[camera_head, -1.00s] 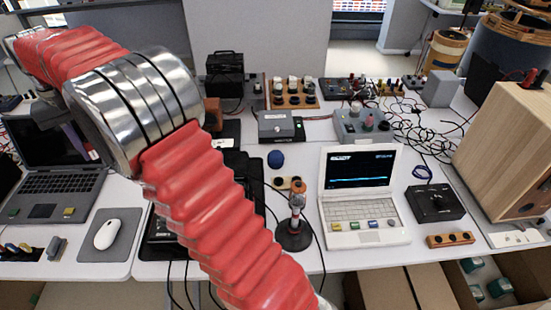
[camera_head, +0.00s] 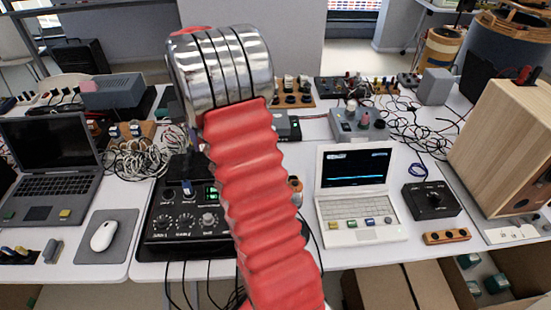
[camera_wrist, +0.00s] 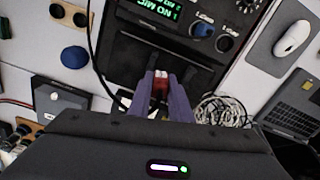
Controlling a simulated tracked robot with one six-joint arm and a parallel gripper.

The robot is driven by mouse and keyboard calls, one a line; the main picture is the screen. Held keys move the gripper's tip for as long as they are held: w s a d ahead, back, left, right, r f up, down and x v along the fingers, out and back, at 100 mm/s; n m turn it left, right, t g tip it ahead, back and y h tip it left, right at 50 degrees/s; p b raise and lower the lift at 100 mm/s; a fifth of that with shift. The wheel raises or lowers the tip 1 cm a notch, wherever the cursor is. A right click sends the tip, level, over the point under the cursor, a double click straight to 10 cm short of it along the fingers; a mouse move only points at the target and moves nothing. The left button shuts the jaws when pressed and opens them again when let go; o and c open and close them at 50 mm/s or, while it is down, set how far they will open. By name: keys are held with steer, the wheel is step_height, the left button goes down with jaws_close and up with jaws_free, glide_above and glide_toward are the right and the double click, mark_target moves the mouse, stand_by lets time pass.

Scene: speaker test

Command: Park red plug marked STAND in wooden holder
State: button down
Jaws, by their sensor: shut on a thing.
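My gripper (camera_wrist: 160,78) shows in the wrist view with its two purple fingers closed around a small red plug (camera_wrist: 160,85). Its STAND marking cannot be read. A small wooden block with two dark holes (camera_wrist: 68,14) lies at the upper left of the wrist view. Another wooden block with holes (camera_head: 447,237) lies at the front right in the head view. Which one is the holder is unclear. My arm hides the gripper in the head view.
The black console (camera_head: 165,240) also shows beside my arm in the head view. A white laptop (camera_head: 360,195) stands right of it, with a black box (camera_head: 433,201) and a large wooden speaker (camera_head: 505,140) further right.

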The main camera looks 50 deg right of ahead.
steer(key=s+d+f+m, duration=0.1)
steer(key=s+d+f, duration=0.3)
steer(key=s+d, duration=0.3)
steer(key=s+d+f+m, duration=0.1)
steer(key=s+d+f, duration=0.4)
steer(key=s, duration=0.5)
steer(key=d, duration=0.2)
steer(key=shift+s+d+m, duration=0.3)
steer(key=shift+s+m, duration=0.1)
steer(key=shift+f, duration=0.2)
steer(key=shift+f, duration=2.95)
steer(key=shift+s+a+f, duration=0.1)
steer(key=shift+f, duration=0.1)
steer(key=c, duration=1.5)
jaws_free()
steer(key=shift+c, duration=0.2)
